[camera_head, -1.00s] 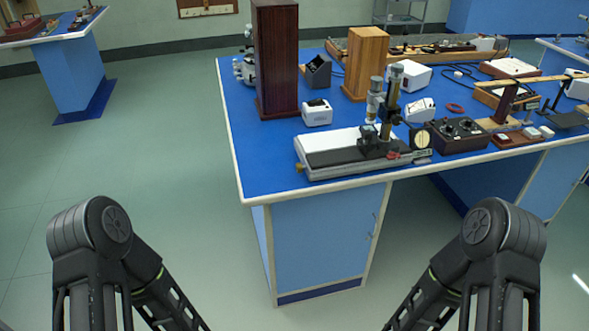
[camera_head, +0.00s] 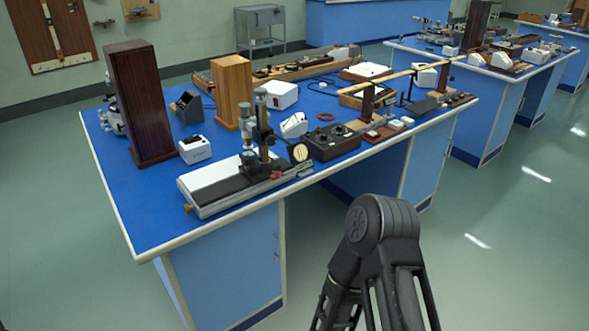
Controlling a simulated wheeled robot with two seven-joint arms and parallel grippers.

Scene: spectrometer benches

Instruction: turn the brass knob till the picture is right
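A small brass knob (camera_head: 187,209) shows at the left end of a white and black instrument base (camera_head: 215,196) near the front edge of the blue bench. An upright microscope-like tube (camera_head: 260,118) stands on this base, with a pale round disc (camera_head: 300,153) beside it. I cannot tell whether the disc carries a picture. My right arm is in view at the lower right, well short of the bench, but its gripper is below the frame. My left gripper is not in view.
The blue bench top (camera_head: 135,215) is bare at its near left corner. A tall dark wooden box (camera_head: 138,105), a lighter wooden box (camera_head: 231,90), white boxes and a dark control box (camera_head: 331,141) stand behind or beside the instrument. The floor (camera_head: 510,260) at right is clear.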

